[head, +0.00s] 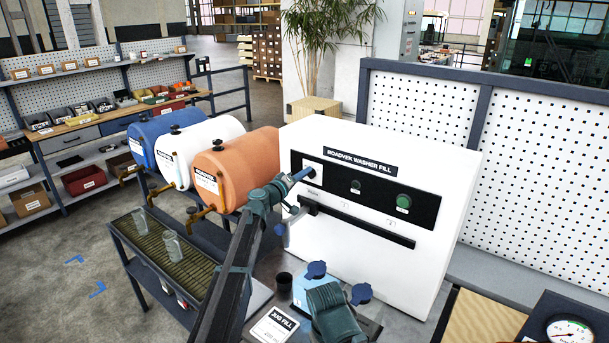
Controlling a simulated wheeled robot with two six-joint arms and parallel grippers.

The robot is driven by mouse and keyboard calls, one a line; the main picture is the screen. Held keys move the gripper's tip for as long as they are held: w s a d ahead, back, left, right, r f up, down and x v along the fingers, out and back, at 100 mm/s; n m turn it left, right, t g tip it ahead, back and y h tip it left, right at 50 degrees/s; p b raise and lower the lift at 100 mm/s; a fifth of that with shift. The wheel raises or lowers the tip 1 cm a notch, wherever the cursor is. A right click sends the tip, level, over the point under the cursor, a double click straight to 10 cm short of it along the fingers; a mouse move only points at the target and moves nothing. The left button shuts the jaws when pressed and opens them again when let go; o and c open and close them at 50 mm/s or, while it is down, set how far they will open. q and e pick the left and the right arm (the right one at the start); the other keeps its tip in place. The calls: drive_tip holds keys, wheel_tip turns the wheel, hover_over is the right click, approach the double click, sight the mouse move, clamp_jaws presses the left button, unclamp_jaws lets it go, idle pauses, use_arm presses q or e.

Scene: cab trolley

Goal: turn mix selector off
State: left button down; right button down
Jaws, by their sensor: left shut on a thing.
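The white machine (400,170) is labelled "ROADVEK WASHER FILL" and has a black control panel (330,185) on its front. The mix selector sits at the left end of that panel, on a small white plate (317,165). My left gripper (306,173) reaches up from below and is shut at the selector, gripping it. The fingertips largely hide the knob, so I cannot tell its pointer position. A small dark green button (355,186) and a larger green button (404,202) are to the right on the panel.
A dark horizontal bar (360,224) lies below the panel. Blue, white and orange (235,165) tanks stand to the left, above a slatted rack (165,262) holding clear jugs. A gauge (570,331) is at lower right.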

use_arm(q)
drive_tip(key=shift+n, duration=0.6)
drive_tip(key=c, duration=0.9)
unclamp_jaws()
drive_tip(key=v, duration=1.4)
drive_tip(key=shift+w, duration=0.1)
